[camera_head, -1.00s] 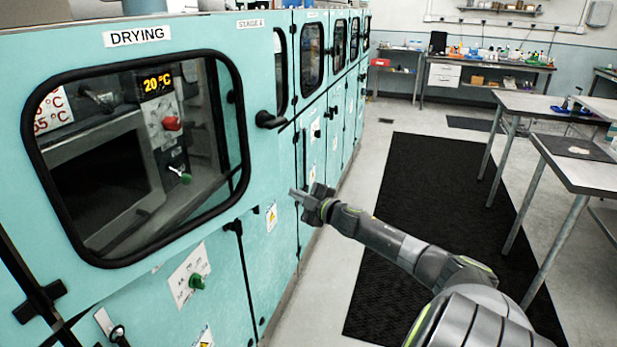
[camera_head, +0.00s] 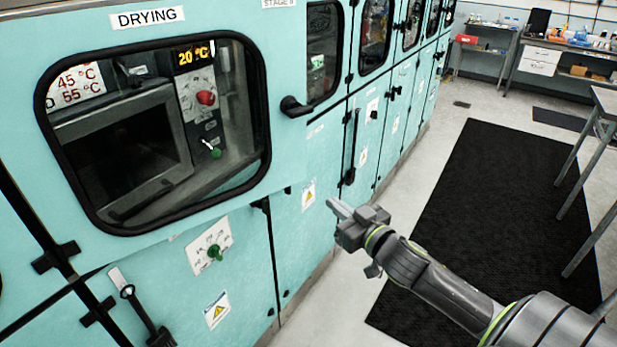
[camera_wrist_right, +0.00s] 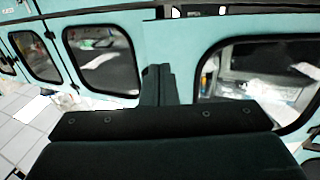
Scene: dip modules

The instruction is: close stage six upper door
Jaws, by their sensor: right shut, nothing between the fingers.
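The upper door with a large black-framed window (camera_head: 285,150) is below the DRYING label, with a partly cut-off STAGE label at its upper right. Its right and lower edges stand out from the cabinet front and overlap the panels behind, so it looks slightly ajar. A black handle (camera_head: 297,106) is at its right edge. My right gripper (camera_head: 336,208) is shut and empty, below and right of that handle, apart from the door. In the right wrist view its fingers (camera_wrist_right: 158,86) point towards the teal cabinet front, with the large window at right. My left gripper is not in view.
More windowed doors (camera_head: 375,35) run along the cabinet to the back. A black mat (camera_head: 490,220) covers clear floor at right. Metal tables (camera_head: 608,102) stand at the far right.

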